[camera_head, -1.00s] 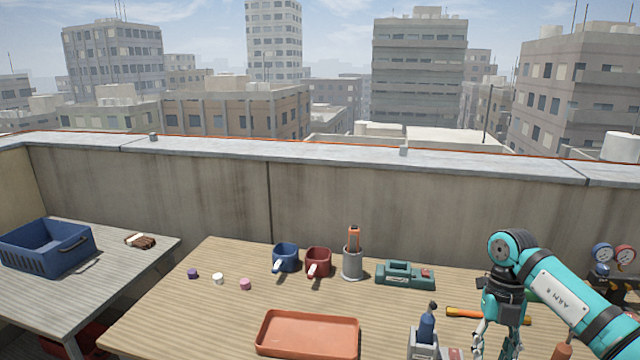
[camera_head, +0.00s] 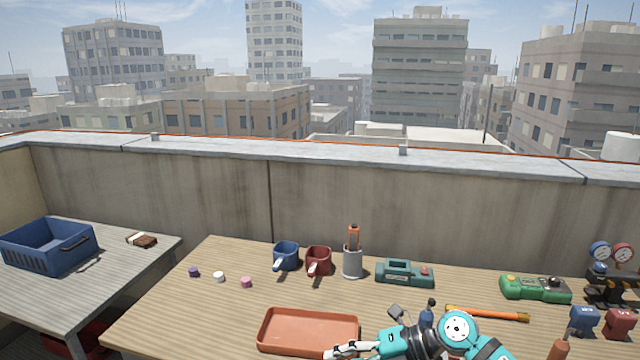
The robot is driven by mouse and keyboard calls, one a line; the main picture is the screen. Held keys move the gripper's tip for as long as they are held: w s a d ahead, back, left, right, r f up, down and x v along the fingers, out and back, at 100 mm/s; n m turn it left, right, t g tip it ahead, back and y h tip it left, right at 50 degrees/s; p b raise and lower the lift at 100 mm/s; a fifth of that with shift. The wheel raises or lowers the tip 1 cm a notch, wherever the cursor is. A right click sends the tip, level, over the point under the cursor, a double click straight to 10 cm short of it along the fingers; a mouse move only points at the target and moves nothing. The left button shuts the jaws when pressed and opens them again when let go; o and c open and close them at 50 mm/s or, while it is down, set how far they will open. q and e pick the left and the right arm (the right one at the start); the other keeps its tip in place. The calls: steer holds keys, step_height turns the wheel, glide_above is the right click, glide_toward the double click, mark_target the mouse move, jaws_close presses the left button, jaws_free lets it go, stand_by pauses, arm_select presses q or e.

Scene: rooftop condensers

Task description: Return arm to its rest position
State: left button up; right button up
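My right arm is low at the bottom of the head view, with its turquoise joint above the near part of the wooden table (camera_head: 200,325). My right gripper (camera_head: 345,351) points left at the right front corner of the orange tray (camera_head: 308,312). Its fingers are small and partly cut by the frame's lower edge, so I cannot tell whether it is open or shut. I see nothing clearly held in it. The tray looks empty. My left gripper is not in view.
A blue crate (camera_head: 48,247) sits on the left table.

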steer(key=a+r+m+t+y, duration=0.4)
steer(key=r+m+t+y, duration=0.1)
steer(key=r, duration=0.2)
steer(key=w+d+r+m+t+h, duration=0.1)
steer(key=d+r+m+t+h, duration=0.25)
steer(key=m+t, duration=0.6)
steer(key=s+d+f+m+h, duration=0.3)
steer(key=d+f+m+h, duration=0.4)
steer(key=m, duration=0.1)
steer(key=s+d+f+m+h, duration=0.2)
steer(key=d+f+m+h, duration=0.5)
steer(key=d+m+h, duration=0.1)
steer(key=s+d+f+m+g, duration=0.1)
steer(key=s+f+g, duration=0.5)
steer(key=s, duration=0.6)
steer(key=s+d+f+m+g, duration=0.15)
steer(key=s+f+g, duration=0.45)
steer(key=s, duration=0.6)
step_height(320, 180, down, 27)
steer(key=s+g, duration=0.2)
steer(key=s+d+f, duration=0.2)
steer(key=s+f, duration=1.3)
steer(key=s, duration=0.1)
steer(key=shift+s+d+f+g, duration=0.15)
steer(key=shift+s+f+g, duration=0.1)
steer(key=shift+g, duration=0.2)
